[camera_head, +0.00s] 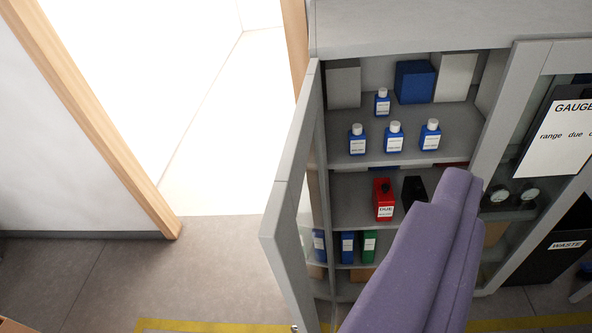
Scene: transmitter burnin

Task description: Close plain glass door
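The plain glass door (283,190) has a grey frame and stands wide open at the left side of the grey cabinet (400,30), swung out toward me. A small round metal piece shows at its lower end, at the picture's bottom edge. The cabinet's left half is open, with its shelves exposed. My purple gripper (452,190) reaches up from the bottom, in front of the lower shelves and to the right of the door. It appears apart from the door. Whether its fingers are open or shut is not clear from this angle.
Blue bottles (394,137) and a red box (383,199) stand on the shelves. A second glass door (535,60) with a GAUGE sign (560,135) covers the right half. A black WASTE bin (555,250) is at right. A bright doorway (215,120) and open floor lie left.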

